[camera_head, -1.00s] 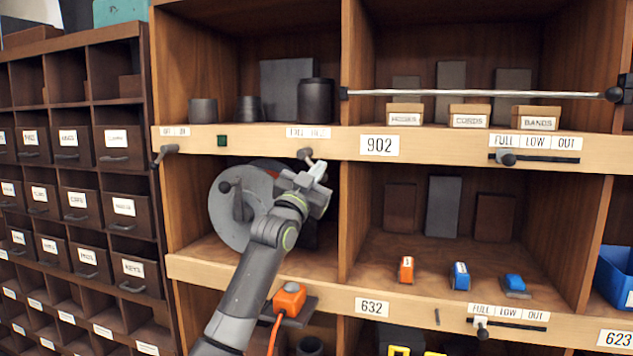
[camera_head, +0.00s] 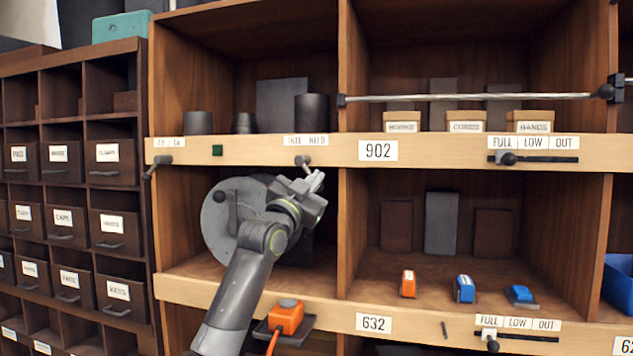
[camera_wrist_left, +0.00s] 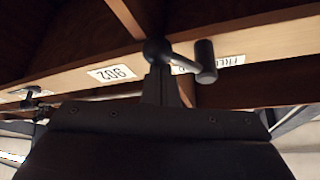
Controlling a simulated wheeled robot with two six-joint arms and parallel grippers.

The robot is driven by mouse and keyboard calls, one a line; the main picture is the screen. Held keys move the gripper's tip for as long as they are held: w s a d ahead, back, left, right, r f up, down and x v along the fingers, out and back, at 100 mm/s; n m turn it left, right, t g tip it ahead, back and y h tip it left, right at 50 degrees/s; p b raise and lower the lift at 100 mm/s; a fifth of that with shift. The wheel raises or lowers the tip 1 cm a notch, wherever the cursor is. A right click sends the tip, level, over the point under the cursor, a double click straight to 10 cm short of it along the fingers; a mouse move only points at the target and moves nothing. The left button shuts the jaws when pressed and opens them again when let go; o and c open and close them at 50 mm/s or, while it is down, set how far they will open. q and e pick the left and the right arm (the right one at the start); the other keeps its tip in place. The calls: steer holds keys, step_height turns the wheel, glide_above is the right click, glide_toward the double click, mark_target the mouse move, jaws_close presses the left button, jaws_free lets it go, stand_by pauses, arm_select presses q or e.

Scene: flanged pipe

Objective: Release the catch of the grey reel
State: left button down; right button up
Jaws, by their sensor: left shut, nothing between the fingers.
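The grey reel (camera_head: 219,225) is a large disc with a dark crank knob, in the left middle bay, partly hidden by my left arm. Its apparent catch is a small dark lever (camera_head: 303,161) on the shelf edge under a two-part label (camera_head: 306,140), which seems to read FREE and HELD. My left gripper (camera_head: 317,180) is shut and empty just below the lever. In the left wrist view the lever (camera_wrist_left: 206,62) shows a round pivot and a cylindrical handle pointing right, close beyond the fingertips (camera_wrist_left: 160,88). Contact cannot be told. My right gripper is out of view.
Another lever (camera_head: 160,163) and a green square (camera_head: 217,150) are on the same edge. An orange box with a cable (camera_head: 286,317) is beside my left forearm. Dark pots (camera_head: 312,112) stand above. The wooden divider (camera_head: 352,230) is right of the gripper.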

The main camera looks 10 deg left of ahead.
arm_select(q)
steer(key=shift+a+f+m, duration=0.15)
steer(key=shift+m, duration=0.15)
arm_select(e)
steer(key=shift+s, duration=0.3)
